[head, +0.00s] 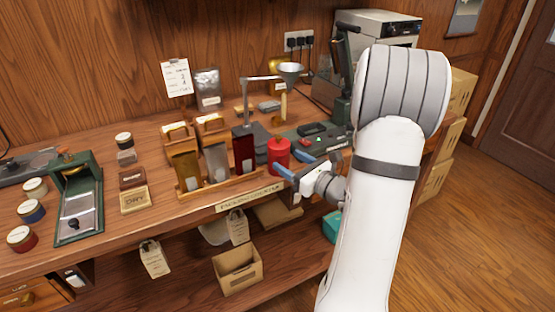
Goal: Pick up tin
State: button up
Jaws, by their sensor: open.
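A red tin (278,154) with a small knob on its lid stands upright on the wooden bench, right of the packet rack. My gripper (293,164) is at the front right of the tin, its blue fingertips apart and pointing toward it. The near fingertip overlaps the tin's lower edge in the picture. I cannot tell whether either finger touches it. The gripper appears empty. Part of the tin's lower right side is hidden.
A wooden rack (218,186) with upright packets stands close left of the tin. A metal funnel on a stand (290,69) and a dark scale-like device (318,134) are behind. Small round jars (30,211) stand far left. An open cardboard box (237,270) sits on the lower shelf.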

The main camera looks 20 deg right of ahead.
aim_at(275, 152)
jog(key=shift+x, duration=0.8)
jog(key=x, duration=0.5)
jog(key=shift+r+p, duration=0.1)
jog(key=shift+p, duration=0.25)
jog(key=shift+c, duration=0.4)
jog(key=c, duration=0.7)
